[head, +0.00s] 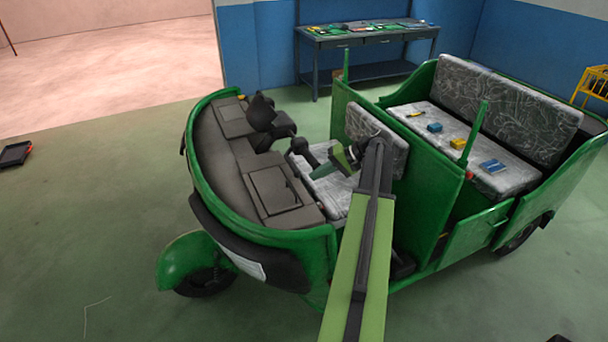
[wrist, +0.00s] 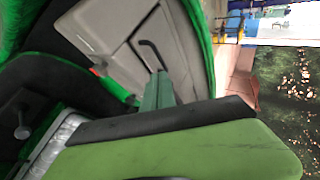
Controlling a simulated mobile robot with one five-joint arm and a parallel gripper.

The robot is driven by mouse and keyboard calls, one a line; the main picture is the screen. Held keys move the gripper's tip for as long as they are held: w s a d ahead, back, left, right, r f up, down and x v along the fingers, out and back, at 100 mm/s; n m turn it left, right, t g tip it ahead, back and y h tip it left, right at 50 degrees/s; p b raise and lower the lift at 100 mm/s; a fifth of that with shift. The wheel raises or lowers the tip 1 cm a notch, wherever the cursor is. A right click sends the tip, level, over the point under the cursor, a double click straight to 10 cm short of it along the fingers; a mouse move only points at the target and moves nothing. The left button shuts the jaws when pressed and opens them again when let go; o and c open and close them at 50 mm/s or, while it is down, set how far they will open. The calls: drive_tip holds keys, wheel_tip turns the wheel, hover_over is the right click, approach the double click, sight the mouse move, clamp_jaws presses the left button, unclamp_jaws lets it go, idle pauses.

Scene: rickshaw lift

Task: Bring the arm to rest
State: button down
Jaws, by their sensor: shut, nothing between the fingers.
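My arm reaches from the bottom of the head view up over the open front cab of the green rickshaw (head: 265,225). My gripper (head: 317,173) is at the arm's far end, bent to the left, above the cab's front seat (head: 335,190). It is shut and holds nothing. In the wrist view my gripper (wrist: 158,92) shows as a narrow green shape in front of the grey dashboard (wrist: 115,30). I cannot tell how close its tips are to the cab parts.
A patterned seat back (head: 378,135) and a green partition stand close to the arm's end. Small tools and boxes lie on the rear seat (head: 425,110). A workbench (head: 365,38) stands at the back wall. The floor at left is mostly clear, with a dark tray (head: 15,154).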

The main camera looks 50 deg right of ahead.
drive_tip(key=s+d, duration=0.1)
drive_tip(key=s, duration=0.1)
drive_tip(key=s+d, duration=0.1)
drive_tip(key=d, duration=0.1)
drive_tip(key=shift+s+d+r+p, duration=0.25)
drive_tip(key=shift+s+r+p, duration=0.05)
drive_tip(key=shift+s+r, duration=0.1)
drive_tip(key=shift+w, duration=0.1)
